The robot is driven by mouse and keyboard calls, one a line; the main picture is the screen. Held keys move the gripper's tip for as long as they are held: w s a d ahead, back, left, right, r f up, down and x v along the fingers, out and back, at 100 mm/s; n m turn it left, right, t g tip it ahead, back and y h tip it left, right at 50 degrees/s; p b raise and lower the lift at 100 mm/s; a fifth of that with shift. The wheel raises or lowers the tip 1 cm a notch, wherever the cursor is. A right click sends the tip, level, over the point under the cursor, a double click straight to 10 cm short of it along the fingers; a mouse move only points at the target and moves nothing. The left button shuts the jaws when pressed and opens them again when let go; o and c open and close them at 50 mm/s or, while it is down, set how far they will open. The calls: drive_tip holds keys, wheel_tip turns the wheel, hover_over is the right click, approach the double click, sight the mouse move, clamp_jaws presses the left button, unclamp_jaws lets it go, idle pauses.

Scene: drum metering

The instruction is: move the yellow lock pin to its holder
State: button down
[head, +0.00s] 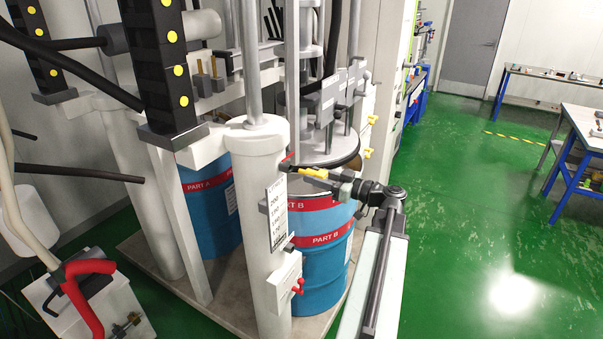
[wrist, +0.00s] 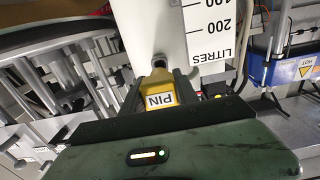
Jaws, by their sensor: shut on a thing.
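The yellow lock pin (wrist: 160,96), its flat tag lettered PIN, is between the jaws of my gripper (wrist: 160,88) in the wrist view. My gripper is shut on it. The pin points at a dark fitting (wrist: 157,62) on the white column. Whether its tip is inside the fitting or just in front of it, I cannot tell. In the head view the yellow pin (head: 313,172) and my gripper (head: 318,175) are at the right side of the white column (head: 258,190), above the Part B drum. I cannot clearly make out the pin's holder.
A litres scale (head: 277,218) is on the column, with a small white box (head: 286,285) with a red handle below it. The blue Part B drum (head: 325,265) and round plate (head: 325,155) are close to my arm. Green floor (head: 480,210) is clear at right.

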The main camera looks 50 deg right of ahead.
drive_tip(key=shift+s, duration=0.1)
idle(0.3)
drive_tip(key=v, duration=0.4)
idle(0.4)
idle(1.1)
